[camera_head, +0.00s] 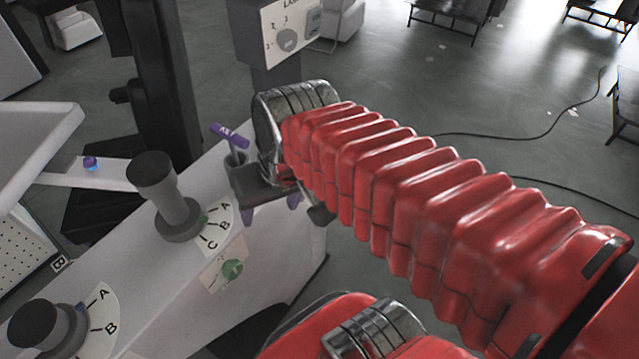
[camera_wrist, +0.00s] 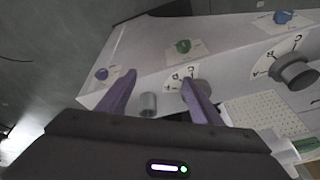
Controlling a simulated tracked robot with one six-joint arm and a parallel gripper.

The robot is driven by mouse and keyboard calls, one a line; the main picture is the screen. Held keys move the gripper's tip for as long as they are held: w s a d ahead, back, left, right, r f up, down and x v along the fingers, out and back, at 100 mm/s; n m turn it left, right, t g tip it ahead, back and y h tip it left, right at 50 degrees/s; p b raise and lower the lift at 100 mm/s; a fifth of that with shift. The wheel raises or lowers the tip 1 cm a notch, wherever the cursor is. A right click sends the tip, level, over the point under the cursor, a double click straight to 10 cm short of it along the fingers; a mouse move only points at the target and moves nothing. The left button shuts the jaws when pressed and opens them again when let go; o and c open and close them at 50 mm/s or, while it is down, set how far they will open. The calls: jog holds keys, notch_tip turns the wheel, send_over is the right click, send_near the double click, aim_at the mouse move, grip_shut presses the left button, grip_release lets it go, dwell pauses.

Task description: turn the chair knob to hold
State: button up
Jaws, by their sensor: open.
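No label reading chair or hold is legible, so I cannot tell which knob is the chair knob. A tall grey knob (camera_head: 160,190) stands by a white dial lettered A, B, C. A second dark knob (camera_head: 35,325) at lower left has a dial with A and B. A small green knob (camera_head: 232,269) sits on a card on the white console's side; it also shows in the wrist view (camera_wrist: 183,46). My gripper (camera_head: 271,207) is open, its purple fingers pointing down near the console's far end. In the wrist view my gripper (camera_wrist: 158,78) shows empty.
A blue knob (camera_wrist: 283,16) and purple knob (camera_wrist: 101,73) show in the wrist view. Floor at right is largely open, with cables.

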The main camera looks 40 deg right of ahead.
jog(key=w+d+f+m+y, duration=0.3)
jog(key=d+f+m+y, duration=0.15)
jog(key=f+m, duration=0.25)
jog(key=w+d+f+m+y, duration=0.3)
jog(key=f+m+y, duration=0.3)
jog(key=f+m, duration=0.1)
jog(key=d+f+m+t+h, duration=0.2)
jog(key=d+f+m+t, duration=0.4)
jog(key=d, duration=0.4)
jog(key=s+d+f+m+t+h, duration=0.1)
jog(key=d+f+m+t+h, duration=0.2)
jog(key=d+f+m+t, duration=0.4)
jog(key=d+m, duration=0.2)
jog(key=m, duration=0.1)
jog(key=shift+s+d+f+m, duration=0.3)
jog(key=shift+d+f, duration=0.05)
jog(key=shift+w+h, duration=0.1)
jog(key=shift+h, duration=0.15)
jog(key=x, duration=1.3)
jog(key=shift+w+a, duration=0.2)
jog(key=shift+w, duration=0.1)
jog(key=shift+r, duration=0.15)
jog(key=shift+c, duration=0.4)
